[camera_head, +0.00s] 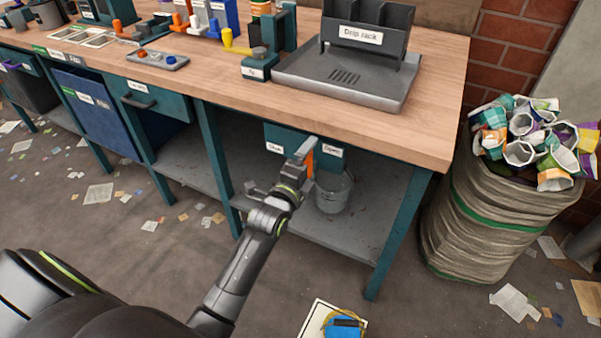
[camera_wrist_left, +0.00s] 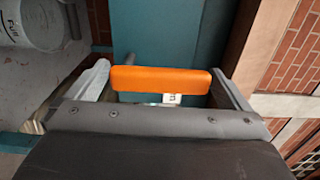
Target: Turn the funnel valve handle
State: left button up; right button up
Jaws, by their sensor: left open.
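The valve handle (camera_head: 310,158) is an orange bar on a teal housing (camera_head: 283,133) under the bench top, partly hidden behind my left gripper (camera_head: 282,172). In the head view it hangs between two white labels; the right one seems to read "Open", the left one is hard to read. In the left wrist view the orange handle (camera_wrist_left: 160,79) lies crosswise between the two open fingers of my left gripper (camera_wrist_left: 158,85), its ends close to both. I cannot tell whether they touch. The funnel cannot be made out. My right gripper is out of view.
A metal bucket (camera_head: 333,194) stands on the lower shelf (camera_head: 345,240) just behind the gripper. A teal bench leg (camera_head: 398,235) is to the right. A sack of cups (camera_head: 490,215) stands beyond it. The bench top (camera_head: 215,88) overhangs the handle.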

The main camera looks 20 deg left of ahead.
pick_arm(q)
jog(key=s+b, duration=0.3)
jog(key=s, duration=1.4)
jog(key=shift+s+a, duration=0.15)
jog(key=shift+a, duration=0.15)
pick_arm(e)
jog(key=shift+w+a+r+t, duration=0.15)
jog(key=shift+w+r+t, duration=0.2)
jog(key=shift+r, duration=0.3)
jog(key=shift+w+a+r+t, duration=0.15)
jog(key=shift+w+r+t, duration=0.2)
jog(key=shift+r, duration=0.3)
